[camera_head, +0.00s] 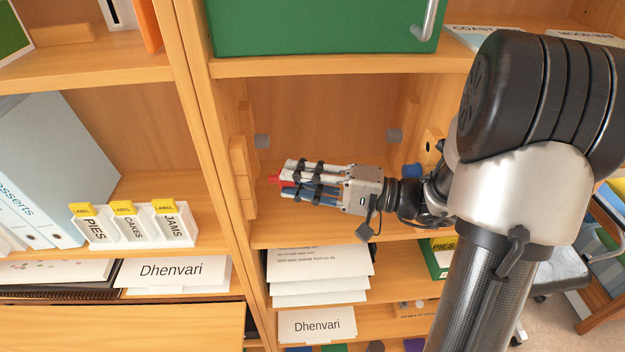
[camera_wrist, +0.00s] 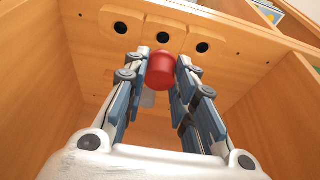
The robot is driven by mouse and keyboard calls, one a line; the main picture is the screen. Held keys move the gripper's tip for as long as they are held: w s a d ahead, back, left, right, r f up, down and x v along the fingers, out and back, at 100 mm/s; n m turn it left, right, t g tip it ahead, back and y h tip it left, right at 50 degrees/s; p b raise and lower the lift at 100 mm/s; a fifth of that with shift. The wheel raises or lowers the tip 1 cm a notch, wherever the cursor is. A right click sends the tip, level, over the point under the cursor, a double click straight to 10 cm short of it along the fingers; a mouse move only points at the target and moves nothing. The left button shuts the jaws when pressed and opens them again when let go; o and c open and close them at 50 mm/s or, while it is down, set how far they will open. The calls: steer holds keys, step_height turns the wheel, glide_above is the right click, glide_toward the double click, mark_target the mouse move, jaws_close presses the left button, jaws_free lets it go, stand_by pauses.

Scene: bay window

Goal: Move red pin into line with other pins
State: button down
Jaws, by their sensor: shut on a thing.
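A red pin (camera_head: 274,179) is at the tips of my gripper (camera_head: 284,181), inside the open shelf compartment. In the wrist view the red pin (camera_wrist: 162,71) sits between the two fingertips (camera_wrist: 162,76), which are closed on its sides. Its far end is hidden. A wooden strip (camera_wrist: 142,32) with three dark holes lies just beyond the red pin.
The compartment has a wooden upright (camera_head: 205,140) at its left and a shelf board (camera_head: 340,236) below. A green box (camera_head: 310,28) stands above. White label boxes (camera_head: 137,227) and binders (camera_head: 62,150) are on the left shelf. Papers (camera_head: 320,270) lie on the shelf underneath.

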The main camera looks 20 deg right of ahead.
mark_target(282, 186)
steer(key=shift+w+a, duration=0.2)
steer(key=shift+a, duration=0.3)
steer(key=shift+w+a, duration=0.15)
steer(key=shift+a, duration=0.35)
steer(key=shift+b, duration=1.1)
stand_by(0.8)
steer(key=shift+a, duration=0.15)
stand_by(0.4)
steer(key=shift+w+a, duration=0.15)
steer(key=shift+a, duration=0.2)
steer(key=shift+w+a+b, duration=0.25)
steer(key=shift+a+b, duration=0.25)
steer(key=shift+a, duration=0.35)
steer(key=c, duration=1.2)
jaws_free()
steer(key=shift+c, duration=0.2)
